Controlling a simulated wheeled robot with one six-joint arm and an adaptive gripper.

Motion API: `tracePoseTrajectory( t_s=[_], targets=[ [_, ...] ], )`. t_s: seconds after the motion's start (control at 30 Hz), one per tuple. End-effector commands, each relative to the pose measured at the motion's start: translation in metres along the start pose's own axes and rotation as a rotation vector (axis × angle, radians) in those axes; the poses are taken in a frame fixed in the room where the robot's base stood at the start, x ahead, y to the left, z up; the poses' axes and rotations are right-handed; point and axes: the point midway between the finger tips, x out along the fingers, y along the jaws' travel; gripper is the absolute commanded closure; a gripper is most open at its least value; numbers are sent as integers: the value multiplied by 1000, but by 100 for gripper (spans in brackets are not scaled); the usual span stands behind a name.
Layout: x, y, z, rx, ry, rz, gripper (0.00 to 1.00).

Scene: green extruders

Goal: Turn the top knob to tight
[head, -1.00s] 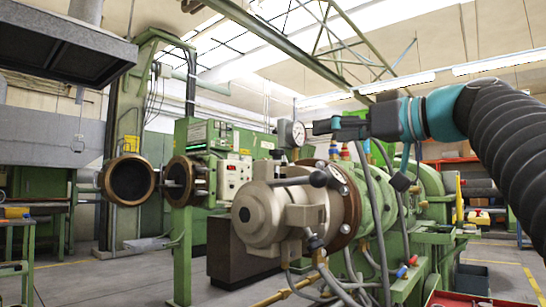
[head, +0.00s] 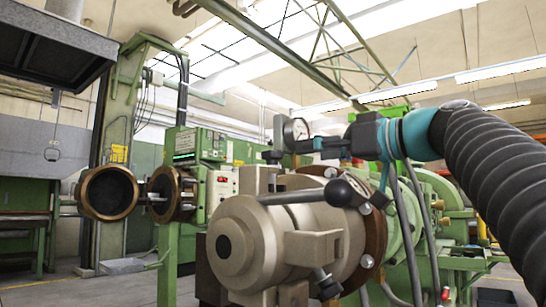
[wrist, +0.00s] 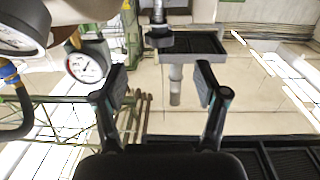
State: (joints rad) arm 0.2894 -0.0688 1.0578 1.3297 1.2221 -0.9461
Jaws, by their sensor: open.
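A grey upright post with a black collar, which looks like the top knob (head: 278,131), stands above the beige motor-like housing in the head view. In the wrist view this knob (wrist: 159,38) shows at the upper middle, ahead of my fingers, with its grey stem pointing down the picture. My gripper (head: 296,147) is just right of the knob in the head view. In the wrist view my gripper (wrist: 160,85) is open, with the stem showing between its fingertips. Whether the fingers touch it I cannot tell. Any tight marking is not visible.
A round gauge (head: 296,130) stands right behind the knob; it is also left of my fingers in the wrist view (wrist: 88,62). A black-balled lever (head: 345,190) crosses the beige housing (head: 250,245) below. Grey hoses (head: 405,225) run down at the right.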

Motion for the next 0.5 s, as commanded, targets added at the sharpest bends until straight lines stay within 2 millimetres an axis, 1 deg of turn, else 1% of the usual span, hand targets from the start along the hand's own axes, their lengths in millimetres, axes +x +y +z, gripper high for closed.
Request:
tracePoseTrajectory(
  t_s=[0.03, 0.5],
  targets=[
    [9, 0, -1, 1, -1, -5, 28],
    [86, 1, -1, 1, -1, 0, 28]
  ],
)
